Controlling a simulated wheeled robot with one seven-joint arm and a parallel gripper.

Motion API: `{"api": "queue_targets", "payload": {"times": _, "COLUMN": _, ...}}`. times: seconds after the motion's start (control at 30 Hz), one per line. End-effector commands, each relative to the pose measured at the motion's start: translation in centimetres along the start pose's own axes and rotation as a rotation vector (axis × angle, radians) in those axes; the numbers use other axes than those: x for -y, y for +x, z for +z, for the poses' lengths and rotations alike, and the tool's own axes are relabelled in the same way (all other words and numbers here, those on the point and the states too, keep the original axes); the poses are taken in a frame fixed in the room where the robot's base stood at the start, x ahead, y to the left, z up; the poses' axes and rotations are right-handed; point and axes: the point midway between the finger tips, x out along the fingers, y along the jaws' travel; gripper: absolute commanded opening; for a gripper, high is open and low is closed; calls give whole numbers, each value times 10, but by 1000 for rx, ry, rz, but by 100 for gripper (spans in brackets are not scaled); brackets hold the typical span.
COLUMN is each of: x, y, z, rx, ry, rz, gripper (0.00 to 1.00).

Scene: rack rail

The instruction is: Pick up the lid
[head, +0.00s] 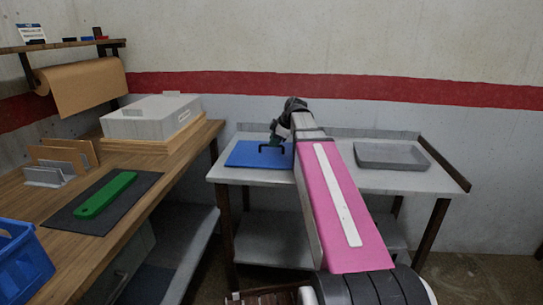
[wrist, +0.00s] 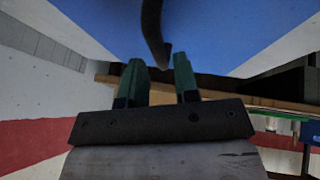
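The lid (head: 246,157) looks like a flat blue panel with a dark bar handle (head: 268,149). It lies on the grey metal table in the head view. In the wrist view the blue surface (wrist: 230,30) fills the top, and the dark curved handle (wrist: 152,30) reaches down toward the gap between my fingertips. My gripper (wrist: 162,65) is open, its two green fingers apart, close to the handle. Whether a finger touches the handle cannot be told. In the head view my gripper (head: 275,130) is over the lid, and my arm hides the lid's right side.
A grey tray (head: 392,156) sits on the metal table (head: 345,180) to the right. The wooden bench (head: 150,185) at left holds a white box (head: 150,120), a green tool (head: 105,194) on a dark mat, and a blue crate (head: 22,265). A wall stands behind.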

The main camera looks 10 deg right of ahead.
Motion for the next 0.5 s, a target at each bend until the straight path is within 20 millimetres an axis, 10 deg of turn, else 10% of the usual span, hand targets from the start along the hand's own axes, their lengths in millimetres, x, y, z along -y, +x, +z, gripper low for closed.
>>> {"api": "queue_targets", "payload": {"times": 0.5, "x": 0, "y": 34, "z": 4, "rx": 0, "ry": 0, "rz": 1, "gripper": 28}}
